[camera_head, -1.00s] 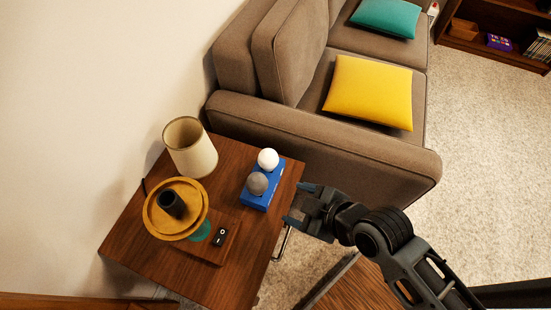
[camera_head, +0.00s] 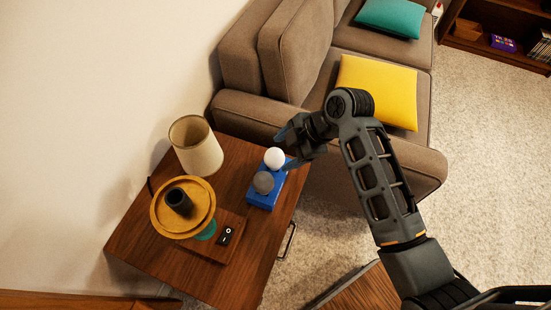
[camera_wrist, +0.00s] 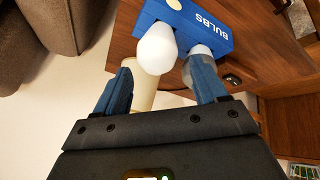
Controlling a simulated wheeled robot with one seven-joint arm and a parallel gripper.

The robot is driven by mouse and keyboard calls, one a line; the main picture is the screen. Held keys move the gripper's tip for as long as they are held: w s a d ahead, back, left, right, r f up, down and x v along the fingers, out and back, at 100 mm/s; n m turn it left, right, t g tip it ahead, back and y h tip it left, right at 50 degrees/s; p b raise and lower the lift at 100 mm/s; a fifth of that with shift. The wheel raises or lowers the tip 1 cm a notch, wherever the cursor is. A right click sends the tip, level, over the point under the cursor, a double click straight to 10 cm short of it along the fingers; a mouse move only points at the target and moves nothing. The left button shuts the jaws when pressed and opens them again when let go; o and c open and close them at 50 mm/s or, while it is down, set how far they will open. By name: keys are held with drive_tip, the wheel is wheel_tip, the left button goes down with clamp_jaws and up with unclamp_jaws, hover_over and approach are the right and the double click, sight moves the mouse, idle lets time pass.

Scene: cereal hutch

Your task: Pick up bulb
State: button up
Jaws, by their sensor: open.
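A white bulb (camera_head: 274,158) and a grey bulb (camera_head: 264,183) stand in a blue box (camera_head: 261,201) on the wooden side table. The wrist view shows the white bulb (camera_wrist: 156,52), the box (camera_wrist: 192,22) lettered "BULBS", and the grey bulb (camera_wrist: 196,52) partly hidden behind a finger. My gripper (camera_head: 286,150) is open and empty, beside the white bulb. In the wrist view, my gripper's blue fingertips (camera_wrist: 166,72) are spread, with the white bulb between and beyond them, nearer the middle. I cannot tell if a finger touches a bulb.
A lamp base with a round yellow disc and dark socket (camera_head: 178,201) stands left of the box. A beige lampshade (camera_head: 196,147) is behind it. A black switch (camera_head: 226,236) sits in front. The couch arm (camera_head: 335,150) rises close behind my gripper.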

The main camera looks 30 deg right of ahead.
sight(279, 154)
drive_tip(key=shift+x, duration=3.1)
drive_tip(key=shift+w+d, duration=0.1)
drive_tip(key=shift+d, duration=0.05)
drive_tip(key=c, duration=0.8)
drive_tip(key=shift+r, duration=0.15)
